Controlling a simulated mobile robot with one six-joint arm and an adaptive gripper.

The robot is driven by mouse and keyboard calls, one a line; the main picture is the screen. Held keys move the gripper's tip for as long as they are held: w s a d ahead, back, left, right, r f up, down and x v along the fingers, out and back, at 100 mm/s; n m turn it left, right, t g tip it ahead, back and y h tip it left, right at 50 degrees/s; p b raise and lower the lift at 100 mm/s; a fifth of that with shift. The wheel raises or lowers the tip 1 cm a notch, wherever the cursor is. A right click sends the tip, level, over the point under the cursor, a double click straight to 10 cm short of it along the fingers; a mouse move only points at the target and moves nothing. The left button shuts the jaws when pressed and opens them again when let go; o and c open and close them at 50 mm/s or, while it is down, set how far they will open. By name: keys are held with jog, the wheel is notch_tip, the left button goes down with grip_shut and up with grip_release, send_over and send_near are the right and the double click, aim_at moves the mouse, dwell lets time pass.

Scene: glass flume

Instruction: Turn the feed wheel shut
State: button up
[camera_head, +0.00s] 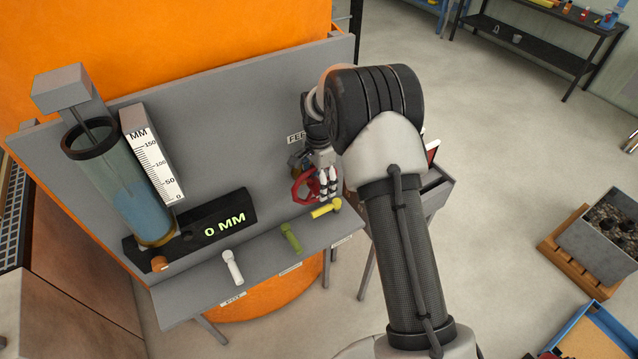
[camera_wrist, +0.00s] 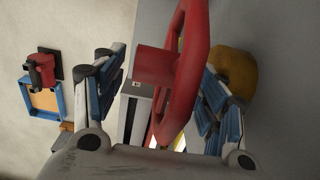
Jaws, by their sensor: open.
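The red feed wheel (camera_head: 305,187) is mounted on the grey back panel under a partly hidden label that begins "FE". My gripper (camera_head: 328,183) is at the wheel's right side in the head view, partly covered by my arm. In the wrist view the wheel (camera_wrist: 190,75) stands large and edge-on between the two blue-padded fingers of my gripper (camera_wrist: 165,95). The fingers are spread, with the rim and the red hub between them. Whether a finger touches the rim I cannot tell.
A clear cylinder of blue water (camera_head: 125,190) stands left beside a MM scale (camera_head: 152,160). A black display (camera_head: 215,222) reads 0 MM. White (camera_head: 232,266), green (camera_head: 291,238) and yellow (camera_head: 326,209) handles line the ledge, the yellow one close below my gripper.

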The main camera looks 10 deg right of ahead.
jog(key=shift+f, duration=0.6)
jog(key=shift+c, duration=0.6)
jog(key=c, duration=1.4)
jog(key=shift+s, duration=0.1)
